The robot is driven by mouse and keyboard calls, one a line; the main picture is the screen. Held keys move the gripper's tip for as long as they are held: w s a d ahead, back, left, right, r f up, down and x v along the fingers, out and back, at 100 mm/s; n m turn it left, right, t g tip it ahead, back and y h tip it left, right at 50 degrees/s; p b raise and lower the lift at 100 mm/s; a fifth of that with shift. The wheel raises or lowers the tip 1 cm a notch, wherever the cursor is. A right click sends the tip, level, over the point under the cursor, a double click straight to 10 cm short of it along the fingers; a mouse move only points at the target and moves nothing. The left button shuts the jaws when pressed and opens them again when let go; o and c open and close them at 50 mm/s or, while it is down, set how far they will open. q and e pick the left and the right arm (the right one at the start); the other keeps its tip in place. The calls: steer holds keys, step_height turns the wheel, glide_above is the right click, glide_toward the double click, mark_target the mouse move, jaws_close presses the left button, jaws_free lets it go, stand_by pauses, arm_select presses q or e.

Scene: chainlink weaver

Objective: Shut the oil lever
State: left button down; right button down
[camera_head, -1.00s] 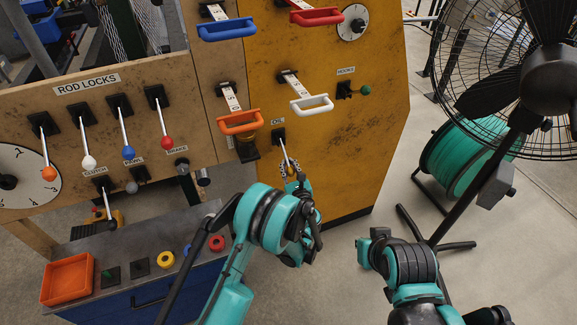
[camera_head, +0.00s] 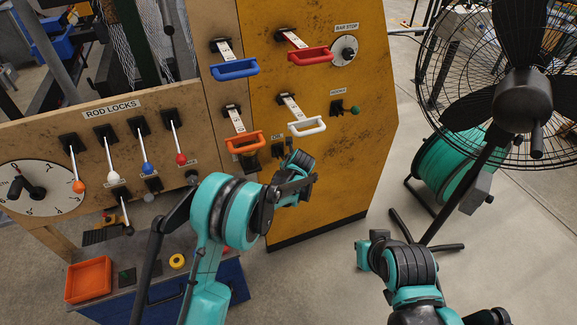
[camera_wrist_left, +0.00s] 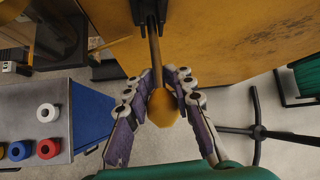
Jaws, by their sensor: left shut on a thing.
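The oil lever shows in the left wrist view as a thin metal rod with a yellow knob (camera_wrist_left: 163,107), coming out of a black bracket on the yellow panel. My left gripper (camera_wrist_left: 160,92) is shut on it, with a finger on either side of the knob. In the head view my left gripper (camera_head: 300,165) is in front of the panel beside the small OIL label (camera_head: 277,138). My gripper and wrist hide the lever there.
An orange handle (camera_head: 245,141) and a white handle (camera_head: 307,127) stick out just above my left gripper. The hooks lever (camera_head: 354,110) is to the right. A black fan (camera_head: 522,95) and a green hose reel (camera_head: 450,165) stand at the right, with bare floor before them.

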arm_select(q)
steer(key=shift+w+a+r+p, duration=0.1)
steer(key=shift+w+r+p, duration=0.2)
steer(key=shift+r, duration=0.45)
steer(key=shift+w+a+r+p, duration=0.15)
steer(key=shift+w+r, duration=0.15)
steer(key=shift+r, duration=0.45)
steer(key=shift+d, duration=0.2)
